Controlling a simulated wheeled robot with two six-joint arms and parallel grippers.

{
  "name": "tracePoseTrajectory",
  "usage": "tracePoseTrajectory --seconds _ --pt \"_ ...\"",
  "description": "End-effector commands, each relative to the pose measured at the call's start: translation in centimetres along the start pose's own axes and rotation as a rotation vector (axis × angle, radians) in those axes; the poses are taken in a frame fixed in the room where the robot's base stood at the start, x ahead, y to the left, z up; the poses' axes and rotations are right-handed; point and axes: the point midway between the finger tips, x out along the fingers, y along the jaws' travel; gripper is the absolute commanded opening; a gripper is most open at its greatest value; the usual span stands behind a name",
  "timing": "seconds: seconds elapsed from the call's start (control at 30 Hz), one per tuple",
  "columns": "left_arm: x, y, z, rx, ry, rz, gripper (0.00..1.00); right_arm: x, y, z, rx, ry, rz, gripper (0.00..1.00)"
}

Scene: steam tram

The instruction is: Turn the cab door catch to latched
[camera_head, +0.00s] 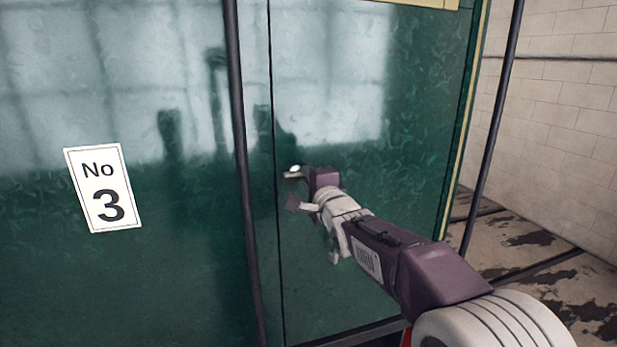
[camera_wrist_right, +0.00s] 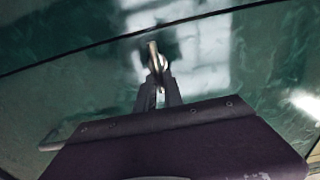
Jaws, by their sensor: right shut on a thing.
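The cab door (camera_head: 335,265) is a glossy green panel with a dark vertical seam at its left edge. A small metal catch (camera_head: 293,171) sits on it just right of that seam. In the right wrist view the catch (camera_wrist_right: 154,56) shows as a short rod over a bright round part, its free end close to the seam. My right gripper (camera_head: 299,175) reaches in from the lower right and is shut on the catch; its fingers (camera_wrist_right: 160,92) partly hide the catch's lower end. I cannot tell whether the catch is latched. My left gripper is not in view.
A white "No 3" plate (camera_head: 104,188) is on the green panel to the left. A dark vertical rail (camera_head: 243,150) stands between plate and door. Another dark pole (camera_head: 493,125) is at the right, before a pale brick wall (camera_head: 560,120) and stained floor (camera_head: 530,240).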

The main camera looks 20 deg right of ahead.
Motion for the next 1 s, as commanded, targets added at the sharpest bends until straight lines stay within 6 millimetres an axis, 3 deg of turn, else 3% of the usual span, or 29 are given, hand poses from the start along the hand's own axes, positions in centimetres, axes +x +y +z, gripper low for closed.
tracePoseTrajectory --seconds 0.43,0.47,0.5,0.53,0.83,1.0 --pt "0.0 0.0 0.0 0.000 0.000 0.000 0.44 0.0 0.2 0.0 0.012 0.000 0.003 0.00" --pt "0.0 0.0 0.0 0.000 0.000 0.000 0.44 0.0 0.2 0.0 0.012 0.000 0.003 0.20" --pt "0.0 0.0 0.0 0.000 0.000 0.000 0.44 0.0 0.1 0.0 0.012 0.000 0.003 0.31" --pt "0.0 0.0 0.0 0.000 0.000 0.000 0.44 0.0 0.1 0.0 0.011 0.000 0.003 0.34" --pt "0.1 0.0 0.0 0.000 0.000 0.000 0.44 -0.1 0.1 0.0 0.009 0.000 0.000 0.34" --pt "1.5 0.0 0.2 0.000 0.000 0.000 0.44 -2.5 0.3 0.0 0.009 0.000 -0.003 0.34"
